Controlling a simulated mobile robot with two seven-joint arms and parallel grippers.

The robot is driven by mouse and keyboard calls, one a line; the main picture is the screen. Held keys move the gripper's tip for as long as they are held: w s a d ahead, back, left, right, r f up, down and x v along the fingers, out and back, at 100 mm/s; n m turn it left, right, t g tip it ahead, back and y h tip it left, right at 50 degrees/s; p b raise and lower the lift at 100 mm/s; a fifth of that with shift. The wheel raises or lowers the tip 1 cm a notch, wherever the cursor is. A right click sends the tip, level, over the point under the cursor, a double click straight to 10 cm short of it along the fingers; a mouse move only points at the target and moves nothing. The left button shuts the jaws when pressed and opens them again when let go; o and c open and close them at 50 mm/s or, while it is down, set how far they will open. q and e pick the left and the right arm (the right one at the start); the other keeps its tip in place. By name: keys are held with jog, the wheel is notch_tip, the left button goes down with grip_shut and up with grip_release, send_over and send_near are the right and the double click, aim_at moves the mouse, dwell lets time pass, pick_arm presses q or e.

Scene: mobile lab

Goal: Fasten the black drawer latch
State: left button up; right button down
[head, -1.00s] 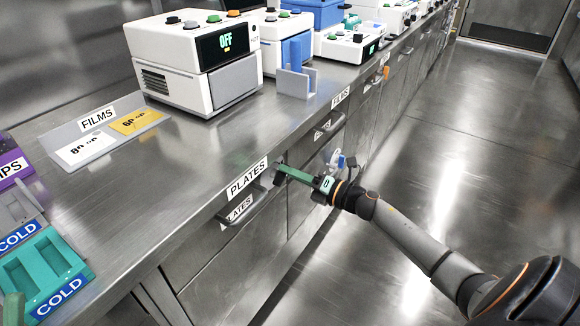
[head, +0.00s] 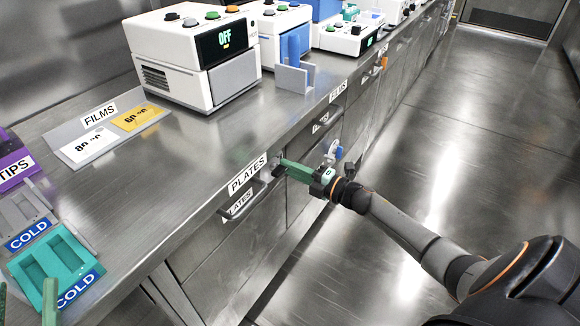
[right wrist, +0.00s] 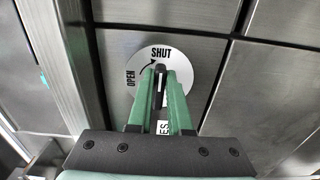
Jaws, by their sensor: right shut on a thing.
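The black latch (right wrist: 160,73) shows in the right wrist view as a narrow lever on a round white plate (right wrist: 184,67) marked OPEN and SHUT. Its visible end points up at the word SHUT. My right gripper (right wrist: 161,80) is shut on the lever, with a green finger on each side. The fingers hide part of the lever and plate. In the head view, my right gripper (head: 281,168) reaches the cabinet front beside the PLATES drawer (head: 236,222). My left gripper (head: 26,300) shows only as two green fingertips, apart, at the lower left corner.
The steel counter (head: 190,165) carries a white device (head: 180,60) reading OFF, the FILMS tray (head: 75,132) and teal and grey COLD blocks at the left. A blue-and-white piece (head: 335,152) sits on the cabinet front past my gripper. The floor at right is clear.

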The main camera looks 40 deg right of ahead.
pick_arm(q)
jog(key=shift+f, duration=0.1)
pick_arm(e)
jog(key=c, duration=0.8)
grip_release()
jog(key=shift+c, duration=0.2)
pick_arm(q)
jog(key=shift+s, duration=0.1)
pick_arm(e)
jog(key=shift+s, duration=0.15)
